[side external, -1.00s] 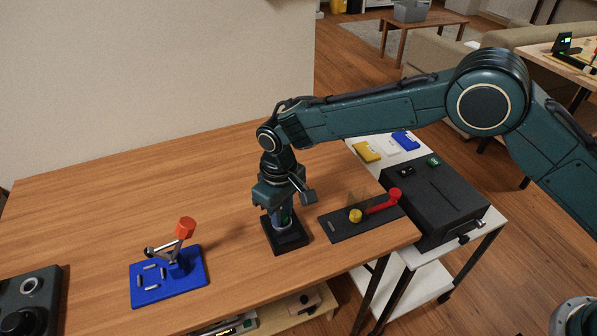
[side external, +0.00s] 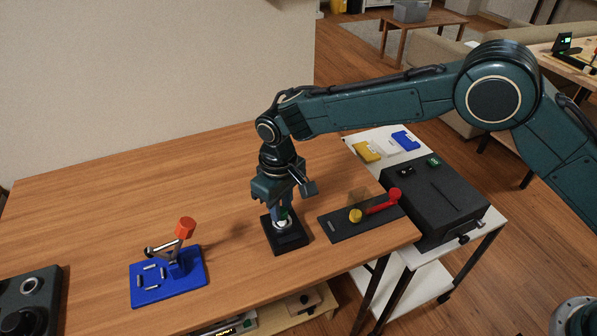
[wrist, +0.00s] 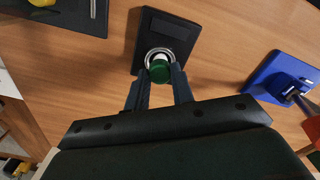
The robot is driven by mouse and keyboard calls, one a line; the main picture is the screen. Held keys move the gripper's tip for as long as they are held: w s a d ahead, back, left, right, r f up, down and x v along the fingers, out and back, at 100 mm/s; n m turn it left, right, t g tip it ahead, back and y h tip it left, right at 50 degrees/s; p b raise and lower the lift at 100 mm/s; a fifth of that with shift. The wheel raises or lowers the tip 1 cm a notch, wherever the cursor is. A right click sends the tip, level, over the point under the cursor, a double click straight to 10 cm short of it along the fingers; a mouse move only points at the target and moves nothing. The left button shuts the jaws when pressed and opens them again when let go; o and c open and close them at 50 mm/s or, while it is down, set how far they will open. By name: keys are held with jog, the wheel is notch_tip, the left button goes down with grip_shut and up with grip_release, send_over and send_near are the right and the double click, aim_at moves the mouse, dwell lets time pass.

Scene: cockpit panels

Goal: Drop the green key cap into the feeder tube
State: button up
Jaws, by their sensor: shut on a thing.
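My gripper (wrist: 160,83) is shut on the green key cap (wrist: 159,71), which sits between the fingertips in the wrist view. The feeder tube (wrist: 158,54) shows as a pale ring on a black base (wrist: 181,31), just beyond the cap and partly covered by it. In the side view my gripper (side external: 283,213) points down over the black base (side external: 288,242), and the pale tube (side external: 283,224) shows just below the fingers. A little green shows between the fingers. I cannot tell whether the cap touches the tube rim.
A blue plate with an orange-red-topped lever (side external: 184,230) stands to the left. A dark plate with a red handle and yellow knob (side external: 355,216) lies close on the right. A black box (side external: 440,200) stands farther right. The wooden table behind is clear.

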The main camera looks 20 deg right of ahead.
aim_at(283, 210)
jog(key=shift+r, duration=2.05)
jog(key=shift+d, duration=0.15)
jog(key=s+d+r, duration=0.2)
jog(key=d+r, duration=0.1)
jog(key=d, duration=0.5)
jog(key=s+d+r, duration=0.2)
jog(key=d+r, duration=0.2)
jog(key=d, duration=0.4)
jog(key=shift+d, duration=0.4)
jog(key=shift+f, duration=0.25)
notch_tip(283, 210, down, 6)
jog(key=shift+f, duration=0.3)
dwell(1.0)
dwell(0.8)
